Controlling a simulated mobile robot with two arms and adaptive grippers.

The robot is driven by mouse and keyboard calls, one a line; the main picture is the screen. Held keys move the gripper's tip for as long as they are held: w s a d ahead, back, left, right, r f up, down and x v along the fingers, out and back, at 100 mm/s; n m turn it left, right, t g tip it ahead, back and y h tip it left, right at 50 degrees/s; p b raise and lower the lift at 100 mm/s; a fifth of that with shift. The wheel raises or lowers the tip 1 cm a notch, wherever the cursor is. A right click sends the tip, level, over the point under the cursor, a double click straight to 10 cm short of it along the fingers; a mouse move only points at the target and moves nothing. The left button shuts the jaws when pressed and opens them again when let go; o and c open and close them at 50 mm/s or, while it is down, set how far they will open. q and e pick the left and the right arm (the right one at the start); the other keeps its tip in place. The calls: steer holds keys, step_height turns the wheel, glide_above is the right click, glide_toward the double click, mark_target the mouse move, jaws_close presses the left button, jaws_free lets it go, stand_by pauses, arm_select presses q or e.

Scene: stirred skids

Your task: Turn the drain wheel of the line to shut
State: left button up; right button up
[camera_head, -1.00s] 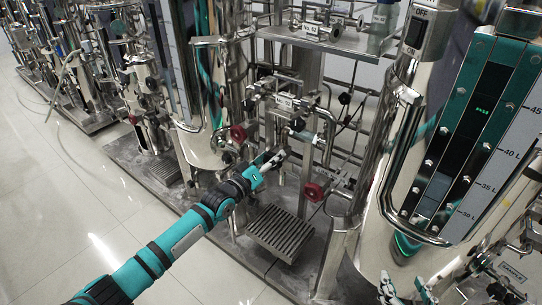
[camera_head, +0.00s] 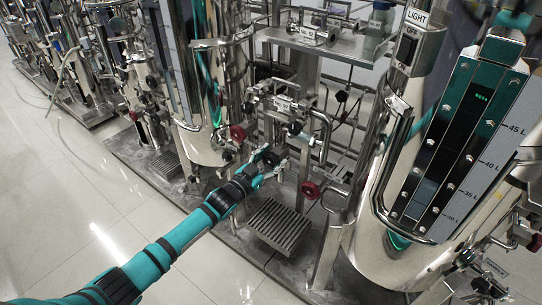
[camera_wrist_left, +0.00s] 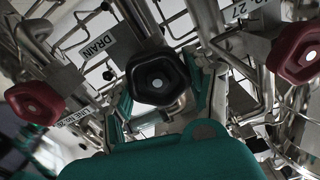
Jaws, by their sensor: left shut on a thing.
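In the left wrist view a black lobed wheel (camera_wrist_left: 158,77) with a pale centre faces the camera, with a DRAIN label (camera_wrist_left: 103,41) just left of it. My left gripper (camera_head: 272,160) reaches low among the pipes of the middle skid, between two red wheels. In the wrist view its teal-edged fingers stand on both sides of the black wheel, and it is shut on that wheel. The wheel's stem and the exact finger contact are partly hidden. In the head view the gripper hides the wheel. My right gripper is out of view.
Red wheels flank the place, one at left (camera_head: 237,133) and one at right (camera_head: 310,190). A grated drain box (camera_head: 279,226) lies below my gripper. A steel tank with a level gauge (camera_head: 460,150) stands at right. The tiled floor (camera_head: 60,205) at left is clear.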

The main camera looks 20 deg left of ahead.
arm_select(q)
steer(key=shift+s+f+m, duration=0.1)
steer(key=shift+f+m, duration=0.1)
steer(key=shift+m, duration=0.9)
steer(key=shift+p, duration=0.3)
steer(key=o, duration=1.2)
steer(key=shift+r, duration=0.15)
steer(key=v, duration=1.2)
